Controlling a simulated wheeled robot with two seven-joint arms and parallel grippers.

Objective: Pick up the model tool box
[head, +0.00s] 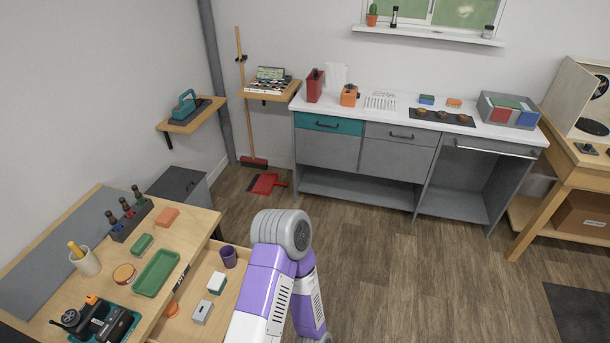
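I cannot tell for sure which thing is the model tool box. Small candidates lie in the open drawer (236,262) at the lower left: a grey box (202,312) with a small mark on top, and a white box with a green side (217,283). An orange box with a dark top (349,96) stands on the far counter, beside a red holder (315,87). One bent purple and white arm of mine rises at the bottom centre, just right of the drawer, and hides part of it. Neither gripper shows.
The wooden workbench (200,222) carries a green tray (156,273), a teal tray with dark parts (104,322), a bottle rack and a cup (84,260). A purple cup (229,257) stands in the drawer. The floor (400,270) between bench and counter is clear.

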